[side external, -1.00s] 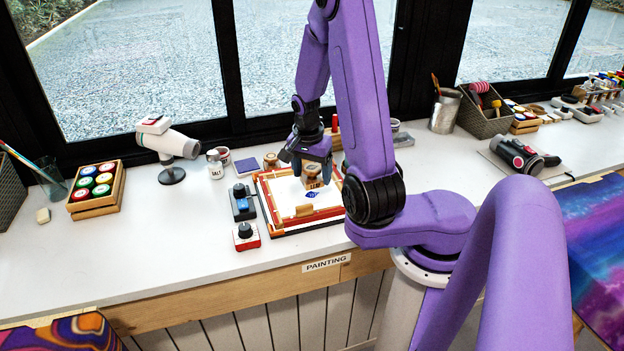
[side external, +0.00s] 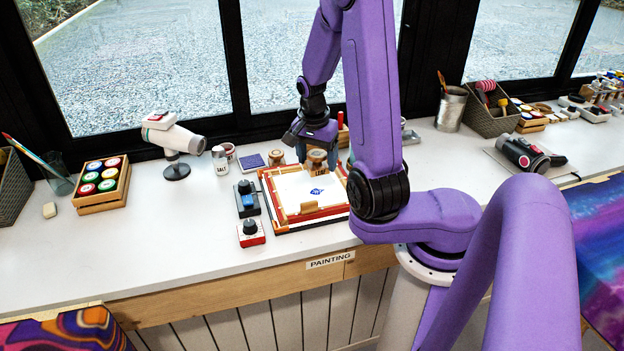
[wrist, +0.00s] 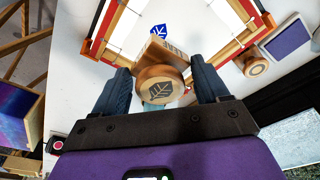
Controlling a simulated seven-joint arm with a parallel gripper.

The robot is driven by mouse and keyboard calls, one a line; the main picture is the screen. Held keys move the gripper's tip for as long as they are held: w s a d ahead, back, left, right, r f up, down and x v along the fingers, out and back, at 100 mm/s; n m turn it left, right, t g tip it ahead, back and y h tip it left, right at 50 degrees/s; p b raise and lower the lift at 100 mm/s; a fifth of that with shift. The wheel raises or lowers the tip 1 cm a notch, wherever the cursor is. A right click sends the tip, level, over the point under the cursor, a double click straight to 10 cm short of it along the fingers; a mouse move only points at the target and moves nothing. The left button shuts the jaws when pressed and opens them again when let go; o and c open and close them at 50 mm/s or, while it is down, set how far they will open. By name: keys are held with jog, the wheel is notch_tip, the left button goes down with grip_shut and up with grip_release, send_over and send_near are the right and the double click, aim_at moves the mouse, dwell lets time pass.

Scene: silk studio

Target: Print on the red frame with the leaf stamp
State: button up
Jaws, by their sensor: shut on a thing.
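The red frame (side external: 298,222) lies on the counter with white cloth stretched in it. A blue leaf print (side external: 318,191) is on the cloth; it also shows in the wrist view (wrist: 158,31). My gripper (side external: 317,148) is shut on the round wooden leaf stamp (side external: 317,161), held above the far part of the frame, apart from the print. In the wrist view the stamp (wrist: 155,88) sits between both fingers, with a leaf mark on its round top. Its printing face is hidden. The blue ink pad (side external: 252,162) lies behind the frame's left corner.
Another wooden stamp (side external: 277,158) stands beside the ink pad. A black control with a blue knob (side external: 247,200) and a red-and-white dial box (side external: 250,233) stand left of the frame. A salt jar (side external: 220,160) and a dryer (side external: 172,140) stand farther left.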

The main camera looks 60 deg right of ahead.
jog(key=shift+w, duration=0.1)
send_over(306, 178)
jog(key=shift+a+f, duration=0.2)
jog(key=shift+f, duration=2.9)
jog(key=shift+f, duration=0.5)
jog(key=shift+r, duration=0.1)
dwell(0.5)
notch_tip(306, 178, up, 7)
dwell(0.6)
dwell(0.5)
